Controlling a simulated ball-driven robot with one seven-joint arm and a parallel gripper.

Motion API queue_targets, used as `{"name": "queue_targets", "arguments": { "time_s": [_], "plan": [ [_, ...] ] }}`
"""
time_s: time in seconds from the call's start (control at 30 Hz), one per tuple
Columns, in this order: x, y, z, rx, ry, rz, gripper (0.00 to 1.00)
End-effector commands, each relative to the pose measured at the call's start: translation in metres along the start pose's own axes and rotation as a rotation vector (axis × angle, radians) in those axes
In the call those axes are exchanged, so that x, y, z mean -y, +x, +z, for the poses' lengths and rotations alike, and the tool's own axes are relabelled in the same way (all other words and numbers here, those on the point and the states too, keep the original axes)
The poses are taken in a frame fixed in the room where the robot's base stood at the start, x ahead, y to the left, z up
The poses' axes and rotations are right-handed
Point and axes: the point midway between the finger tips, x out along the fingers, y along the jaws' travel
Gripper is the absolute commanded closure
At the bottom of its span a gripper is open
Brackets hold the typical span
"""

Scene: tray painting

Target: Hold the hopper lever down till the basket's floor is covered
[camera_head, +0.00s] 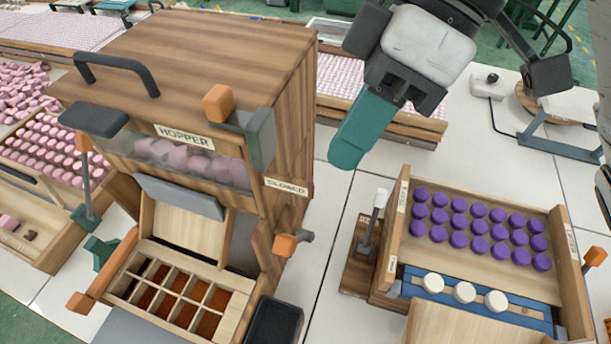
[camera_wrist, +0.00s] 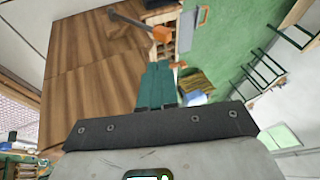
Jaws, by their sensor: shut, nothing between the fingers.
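The wooden hopper (camera_head: 190,60) stands at the left in the head view, with pale pink pieces behind its clear window. A tag on its side reads CLOSED. I cannot tell which is the lever. The divided wooden basket (camera_head: 240,307) sits below the chute, its visible compartments showing bare reddish-brown floor. My gripper (camera_head: 347,150) is shut and empty, right of the hopper, apart from it. The wrist view shows its teal fingers (camera_wrist: 157,82).
A wooden tray (camera_head: 397,235) of purple pieces stands at the right, with white round pieces on a blue strip (camera_head: 405,281) before it. Trays of pink pieces (camera_head: 50,150) lie at the left.

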Motion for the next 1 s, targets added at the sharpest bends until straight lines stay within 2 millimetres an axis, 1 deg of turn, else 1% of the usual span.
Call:
{"name": "queue_targets", "arguments": {
  "time_s": [0.33, 0.47, 0.57, 0.8, 1.0],
  "plan": [
    [0.001, 0.001, 0.001, 0.004, 0.000, -0.002, 1.00],
    [0.001, 0.008, 0.001, 0.004, -0.001, -0.002, 1.00],
    [0.001, 0.022, 0.001, 0.004, 0.000, -0.003, 1.00],
    [0.001, 0.064, 0.001, 0.004, -0.001, -0.003, 1.00],
    [0.001, 0.090, 0.001, 0.003, -0.001, -0.002, 1.00]
  ]
}}
